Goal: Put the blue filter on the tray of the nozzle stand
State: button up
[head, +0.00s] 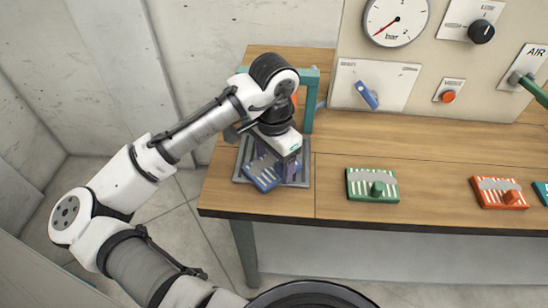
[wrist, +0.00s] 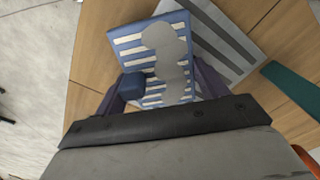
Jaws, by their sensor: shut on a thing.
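The blue filter (head: 262,176) is a flat blue plate with pale slats, a grey patch and a blue knob. It also fills the upper middle of the wrist view (wrist: 150,50). My gripper (head: 285,168) is shut on it, with one purple finger at each side in the wrist view (wrist: 165,82). The grey slatted tray (head: 241,167) of the nozzle stand lies under the filter, which is turned askew to it. I cannot tell whether the filter touches the tray. The teal nozzle stand (head: 310,100) rises behind, partly hidden by my arm.
A green filter (head: 360,188) and an orange filter (head: 488,184) lie to the right on the wooden table (head: 430,150). A teal piece is cut off at the right edge. A panel with a gauge (head: 395,20), knobs and a blue lever (head: 366,95) stands behind.

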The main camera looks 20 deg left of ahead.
jog(key=o, duration=1)
jog(key=shift+f, duration=0.1)
notch_tip(320, 180, up, 12)
jog(key=shift+r, duration=0.2)
